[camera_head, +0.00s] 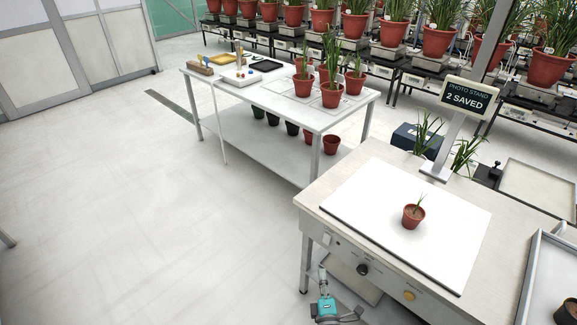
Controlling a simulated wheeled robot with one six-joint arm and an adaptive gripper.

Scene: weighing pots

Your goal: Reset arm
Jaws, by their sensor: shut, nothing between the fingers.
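My arm shows at the bottom edge, in front of the photo stand table. My gripper (357,313) is the small dark part beside the teal wrist piece, low and apart from the pots; it is shut with nothing in it. A small terracotta pot (413,216) with a short green seedling stands upright on the white board (350,205) of the photo stand. The sign (467,97) reads "PHOTO STAND 2 SAVED".
A grey tray (533,275) lies at the table's right edge. A white two-level table (235,98) behind holds potted plants, a scale and small tools. Benches of large potted plants line the back. The floor (130,200) on the left is clear.

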